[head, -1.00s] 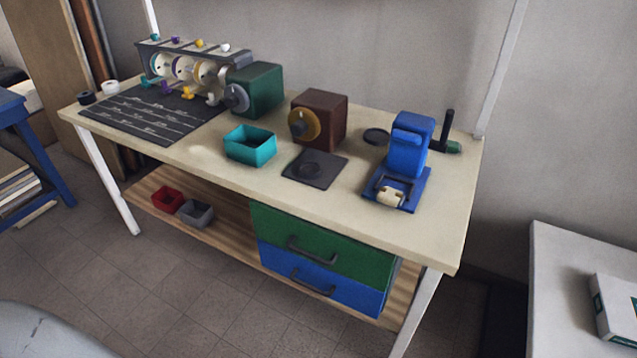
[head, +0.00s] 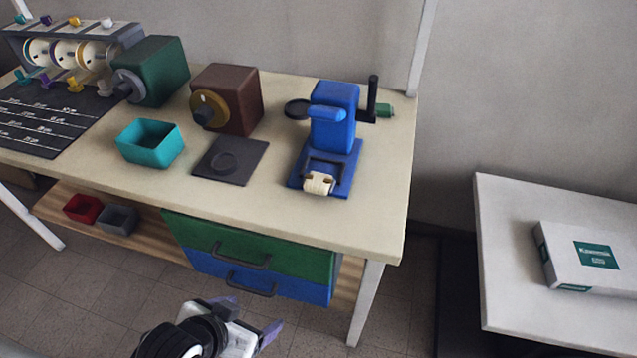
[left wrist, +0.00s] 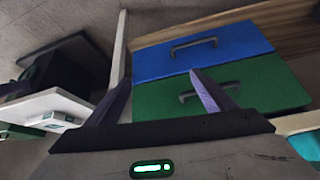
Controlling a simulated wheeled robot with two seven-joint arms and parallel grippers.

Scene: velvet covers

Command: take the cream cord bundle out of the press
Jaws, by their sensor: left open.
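The cream cord bundle (head: 319,183) sits at the front of the blue press (head: 333,115), on its base near the right end of the workbench (head: 260,215). A dark bracket of the press stands just behind the bundle. My left gripper (head: 251,318) is open and empty, low in front of the bench and below the press. Its two purple fingers (left wrist: 160,98) show apart in the left wrist view, facing the drawers. My right gripper is not in view.
Green and blue drawers (head: 250,249) hang under the bench. A teal box (head: 151,143), a dark plate (head: 231,160) and a brown machine (head: 228,98) stand left of the press. A white table (head: 510,255) with a box (head: 593,258) stands at the right.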

